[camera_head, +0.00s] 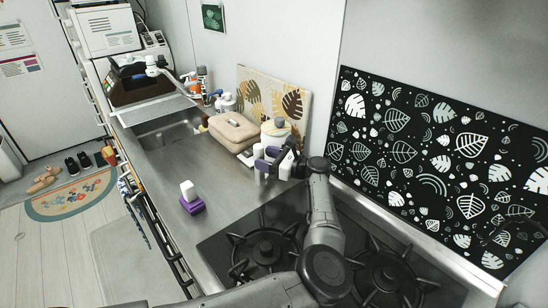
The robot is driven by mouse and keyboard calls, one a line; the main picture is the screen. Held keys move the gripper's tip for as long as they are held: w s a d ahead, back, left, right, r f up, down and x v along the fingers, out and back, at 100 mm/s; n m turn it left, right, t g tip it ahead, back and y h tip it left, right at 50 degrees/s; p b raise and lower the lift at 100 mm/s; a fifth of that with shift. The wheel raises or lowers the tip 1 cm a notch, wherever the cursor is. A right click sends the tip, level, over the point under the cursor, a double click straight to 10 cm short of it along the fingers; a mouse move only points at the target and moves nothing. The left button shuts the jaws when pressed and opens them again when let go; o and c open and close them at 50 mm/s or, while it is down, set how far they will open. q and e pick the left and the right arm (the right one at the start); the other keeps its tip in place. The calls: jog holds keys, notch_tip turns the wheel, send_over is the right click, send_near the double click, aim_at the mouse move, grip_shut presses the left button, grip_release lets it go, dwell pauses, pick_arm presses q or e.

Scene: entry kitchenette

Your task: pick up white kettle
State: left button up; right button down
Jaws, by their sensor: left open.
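The white kettle (273,136) appears to be the pale rounded vessel standing on the steel counter, near the back wall. Its lower part is hidden behind my left gripper. My left gripper (272,168) is open, just in front of the kettle and to the left of the stove, with its wrist to the right. Whether its fingers touch the kettle cannot be told. My right gripper is not in view.
A beige case (232,129) sits left of the kettle. A leaf-patterned board (272,98) leans behind. A purple block (192,206) with a white piece on top lies near the counter's front edge. The stove (262,248) is below my arm. The middle counter is clear.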

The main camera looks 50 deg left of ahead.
pick_arm(q)
jog(key=x, duration=0.4)
jog(key=shift+s+a+p, duration=0.1)
jog(key=shift+s+p, duration=0.2)
jog(key=shift+p, duration=0.1)
grip_shut()
dwell(0.3)
jog(key=shift+r, duration=0.1)
